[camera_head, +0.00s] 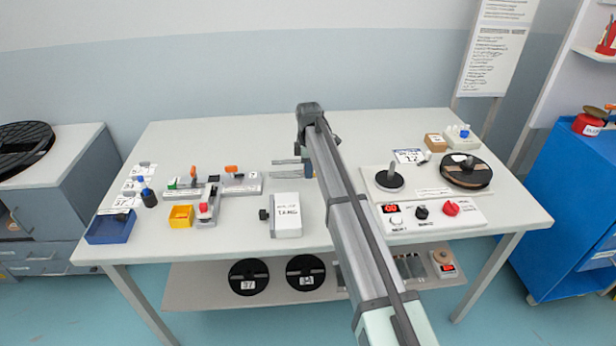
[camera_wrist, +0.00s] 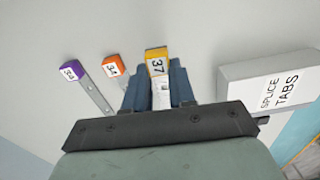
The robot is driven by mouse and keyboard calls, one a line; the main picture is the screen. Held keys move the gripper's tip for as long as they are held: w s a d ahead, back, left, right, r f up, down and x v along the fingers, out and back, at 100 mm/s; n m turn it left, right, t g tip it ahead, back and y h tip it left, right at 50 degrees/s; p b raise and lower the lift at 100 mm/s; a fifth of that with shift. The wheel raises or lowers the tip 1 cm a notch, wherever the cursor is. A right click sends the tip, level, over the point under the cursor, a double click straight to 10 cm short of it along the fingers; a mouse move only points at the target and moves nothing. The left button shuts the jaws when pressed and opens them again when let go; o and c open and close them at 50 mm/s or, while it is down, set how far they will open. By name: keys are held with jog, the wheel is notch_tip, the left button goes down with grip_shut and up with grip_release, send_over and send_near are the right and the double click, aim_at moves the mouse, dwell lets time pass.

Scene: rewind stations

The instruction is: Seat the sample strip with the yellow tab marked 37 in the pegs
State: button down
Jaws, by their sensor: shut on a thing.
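My gripper (camera_head: 287,168) is shut on the sample strip with the yellow tab (camera_wrist: 157,62) marked 37. In the wrist view the yellow tab and pale strip sit between the two blue-grey fingers, with the number facing the camera. In the head view the gripper is over the middle of the table and the strip cannot be made out. Left of the strip in the wrist view are an orange tab (camera_wrist: 115,66) and a purple tab (camera_wrist: 71,72), with a grey bar with holes beside them. I cannot make out the pegs for certain.
The white splice tabs box (camera_head: 287,217) stands in front of my gripper and shows at right in the wrist view (camera_wrist: 285,95). Grey fixtures (camera_head: 240,186), a yellow tray (camera_head: 181,215) and a blue bin (camera_head: 110,229) are at left. A reel unit (camera_head: 466,171) is at right.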

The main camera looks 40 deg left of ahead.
jog(key=r, duration=0.5)
jog(key=shift+s+a+r, duration=0.25)
jog(key=shift+s+r, duration=0.05)
jog(key=shift+r, duration=0.1)
send_over(288, 177)
jog(key=shift+r+n, duration=0.4)
jog(key=shift+r, duration=0.05)
jog(key=s+a+r+n, duration=0.2)
jog(key=s+a+n, duration=0.1)
jog(key=a+n, duration=0.6)
jog(key=shift+f, duration=5.1)
jog(key=shift+f, duration=0.1)
jog(key=c, duration=0.9)
grip_release()
jog(key=shift+c, duration=0.2)
